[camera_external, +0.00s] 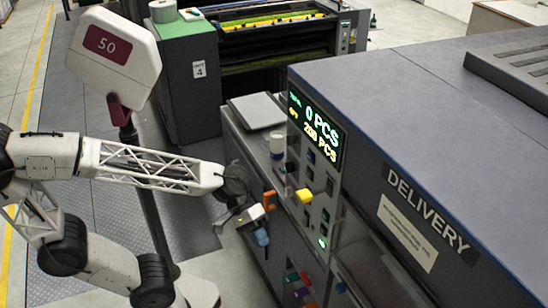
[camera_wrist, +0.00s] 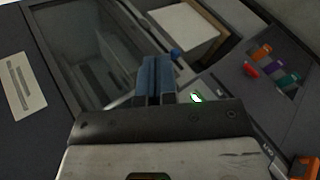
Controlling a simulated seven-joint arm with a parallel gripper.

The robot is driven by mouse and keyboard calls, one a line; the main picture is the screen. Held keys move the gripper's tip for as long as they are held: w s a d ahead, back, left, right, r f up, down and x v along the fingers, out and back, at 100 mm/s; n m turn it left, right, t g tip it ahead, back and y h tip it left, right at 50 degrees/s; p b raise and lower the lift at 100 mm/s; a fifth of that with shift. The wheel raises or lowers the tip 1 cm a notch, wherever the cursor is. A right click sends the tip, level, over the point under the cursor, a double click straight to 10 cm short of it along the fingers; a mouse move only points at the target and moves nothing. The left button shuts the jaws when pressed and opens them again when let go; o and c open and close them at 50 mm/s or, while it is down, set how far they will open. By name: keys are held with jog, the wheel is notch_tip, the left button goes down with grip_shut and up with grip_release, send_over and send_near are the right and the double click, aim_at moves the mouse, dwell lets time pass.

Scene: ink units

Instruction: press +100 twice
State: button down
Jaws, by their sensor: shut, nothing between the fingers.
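The control panel (camera_external: 312,175) is on the end of the dark delivery unit in the external view. Its display (camera_external: 317,128) shows "0 PCS" above a yellow line that seems to read "200 PCS". Several small buttons sit below the display; their labels are too small to read, so I cannot tell which is +100. My gripper (camera_external: 261,237) is left of the panel, with its blue fingers shut and empty.
A post with a "50" sign (camera_external: 107,45) stands behind my arm. A pale stack (camera_wrist: 185,30) lies beyond the fingers.

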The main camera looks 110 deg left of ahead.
aim_at(309, 174)
jog(key=s+a+r+n+t+y, duration=0.2)
jog(key=a+n, duration=0.3)
jog(key=a, duration=0.4)
jog(key=s+a+r+n+t+y, duration=0.1)
jog(key=a+r+n+t+y, duration=0.1)
jog(key=a, duration=0.7)
jog(key=shift+s+r+n+t+y, duration=0.35)
jog(key=shift+n+t+y, duration=0.35)
jog(key=shift+n+t, duration=0.75)
jog(key=shift+w, duration=0.2)
jog(key=w+a, duration=0.6)
jog(key=shift+w+a, duration=0.55)
jog(key=shift+a, duration=0.1)
dwell(2.5)
jog(key=shift+s+d, duration=0.15)
dwell(0.3)
jog(key=shift+s+d, duration=0.45)
